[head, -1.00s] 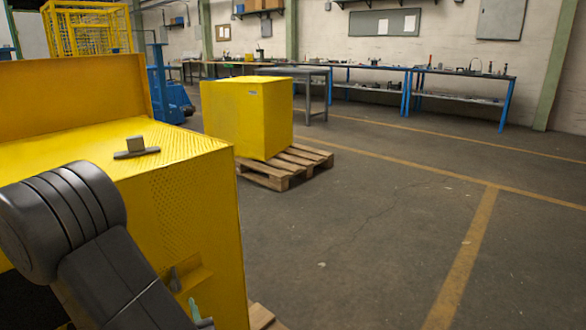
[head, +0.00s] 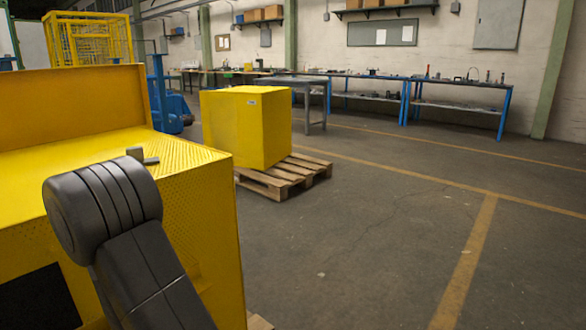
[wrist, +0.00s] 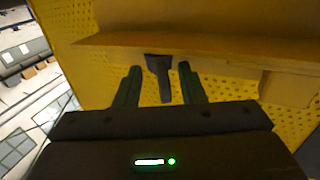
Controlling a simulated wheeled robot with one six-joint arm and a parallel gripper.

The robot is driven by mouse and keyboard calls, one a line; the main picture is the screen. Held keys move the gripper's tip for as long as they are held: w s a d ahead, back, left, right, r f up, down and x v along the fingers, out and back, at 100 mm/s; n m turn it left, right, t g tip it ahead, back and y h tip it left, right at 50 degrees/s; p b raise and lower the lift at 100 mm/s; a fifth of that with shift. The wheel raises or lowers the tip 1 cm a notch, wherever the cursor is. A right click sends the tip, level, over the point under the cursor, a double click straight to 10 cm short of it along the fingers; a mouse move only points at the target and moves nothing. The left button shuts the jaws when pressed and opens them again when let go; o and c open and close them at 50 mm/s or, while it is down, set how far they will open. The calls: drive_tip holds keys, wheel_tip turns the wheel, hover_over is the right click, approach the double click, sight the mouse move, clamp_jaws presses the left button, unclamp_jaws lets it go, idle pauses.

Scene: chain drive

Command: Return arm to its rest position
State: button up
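My gripper (wrist: 160,67) shows in the wrist view with its two dark green fingers spread apart. A dark grey lever (wrist: 158,72) on the yellow perforated cabinet (wrist: 225,25) shows between the fingers, with gaps on both sides. I cannot tell how far beyond the fingertips it lies. In the head view my arm crosses the front of the yellow cabinet (head: 215,230), and my gripper is out of sight. A grey T-shaped piece (head: 150,161) on the cabinet top is partly hidden behind my arm.
A yellow box (head: 245,128) stands on a wooden pallet (head: 285,175) beyond the cabinet. Blue-legged workbenches (head: 455,83) line the back wall. A black opening (head: 40,300) shows in the cabinet front. The floor to the right, with yellow lines, is clear.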

drive_tip(key=b+v, duration=0.1)
drive_tip(key=v, duration=1.3)
drive_tip(key=p+x, duration=0.1)
drive_tip(key=x, duration=1.2)
drive_tip(key=shift+w+a, duration=0.1)
drive_tip(key=shift+w, duration=0.15)
drive_tip(key=shift+w+a, duration=0.1)
drive_tip(key=shift+w, duration=0.25)
drive_tip(key=shift+w+d+r+n+g+y+p, duration=0.1)
drive_tip(key=shift+d+n+g+y+p, duration=0.05)
drive_tip(key=shift+n+g+y+p, duration=0.85)
drive_tip(key=shift+w+d+n+g+y+p, duration=0.15)
drive_tip(key=shift+n+g+y+p, duration=0.5)
drive_tip(key=shift+y, duration=0.65)
drive_tip(key=shift+s+n+g, duration=0.1)
drive_tip(key=shift+n+g, duration=0.15)
drive_tip(key=shift+n, duration=0.1)
